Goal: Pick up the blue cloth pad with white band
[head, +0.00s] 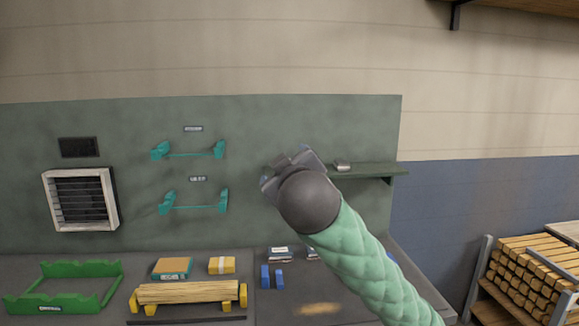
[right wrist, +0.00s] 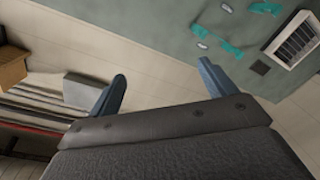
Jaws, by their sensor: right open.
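I cannot clearly make out a blue cloth pad with a white band. A small blue object (head: 272,277) stands on the bench in the head view, but no white band shows on it. A sliver of blue (head: 391,256) shows just right of my right arm, mostly hidden by it. My right gripper (head: 291,166) is raised in front of the green wall panel, well above the bench. In the right wrist view its two fingers (right wrist: 162,72) are apart with nothing between them. My left gripper is not in view.
On the bench (head: 215,308) are a green tray frame (head: 65,311), a yellow wooden cradle (head: 190,293), a tan-topped teal box (head: 172,268), a yellow pad with white band (head: 222,265) and small boxes (head: 279,255). A wall shelf (head: 375,169) is beside my gripper. A timber rack (head: 535,270) stands right.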

